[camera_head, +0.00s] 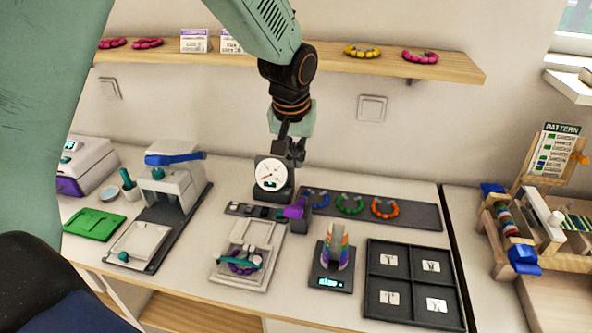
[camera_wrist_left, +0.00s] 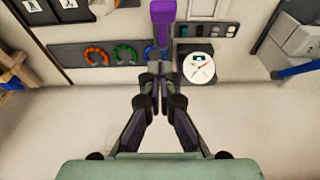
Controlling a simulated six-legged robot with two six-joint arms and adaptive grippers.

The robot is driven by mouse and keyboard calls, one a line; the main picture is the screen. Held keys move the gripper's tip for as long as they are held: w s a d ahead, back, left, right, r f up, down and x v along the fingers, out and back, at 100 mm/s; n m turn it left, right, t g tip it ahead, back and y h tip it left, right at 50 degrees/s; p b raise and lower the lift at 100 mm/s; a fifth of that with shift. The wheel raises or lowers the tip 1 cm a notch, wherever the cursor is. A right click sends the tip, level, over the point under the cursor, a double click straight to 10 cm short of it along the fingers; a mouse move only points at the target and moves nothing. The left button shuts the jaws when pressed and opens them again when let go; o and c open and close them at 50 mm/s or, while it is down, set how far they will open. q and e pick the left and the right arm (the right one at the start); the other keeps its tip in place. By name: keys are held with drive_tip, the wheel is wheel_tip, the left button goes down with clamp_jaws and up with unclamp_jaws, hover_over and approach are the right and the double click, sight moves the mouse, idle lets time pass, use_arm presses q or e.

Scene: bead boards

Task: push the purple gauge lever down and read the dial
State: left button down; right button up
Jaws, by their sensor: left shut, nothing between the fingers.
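The white round gauge dial (camera_head: 270,173) stands on a dark block near the back of the table. It also shows in the wrist view (camera_wrist_left: 198,68), with a thin needle and a small dark window. Its figures are too small to read. The purple lever (camera_head: 295,209) sticks out in front of the gauge, to its right. In the wrist view the lever (camera_wrist_left: 163,14) lies beyond my fingertips, apart from them. My left gripper (camera_head: 291,155) points down just right of the dial, shut and empty. It also shows in the wrist view (camera_wrist_left: 160,80). My right gripper is out of view.
A dark strip (camera_head: 425,216) carries blue, green and orange rings right of the gauge. A white tray (camera_head: 262,280) with a bracelet stands in front. A press with a blue handle (camera_head: 175,158) is left. A shelf (camera_head: 430,66) hangs above.

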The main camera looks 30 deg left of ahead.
use_arm(q)
hover_over(296, 206)
drive_tip(key=x, duration=0.2)
drive_tip(key=s+x, duration=0.1)
drive_tip(key=x, duration=0.3)
drive_tip(key=shift+s+f, duration=0.2)
drive_tip(key=shift+f, duration=0.2)
drive_tip(key=f, duration=0.4)
drive_tip(key=shift+s+d+f, duration=0.15)
drive_tip(key=shift+s+d, duration=0.2)
drive_tip(key=shift+s, duration=0.05)
drive_tip(key=shift+s+a+f, duration=0.15)
drive_tip(key=shift+s+f, duration=0.05)
drive_tip(key=shift+f, duration=0.2)
drive_tip(key=shift+s, duration=0.15)
drive_tip(key=shift+d+r, duration=0.1)
drive_tip(key=shift+d, duration=0.1)
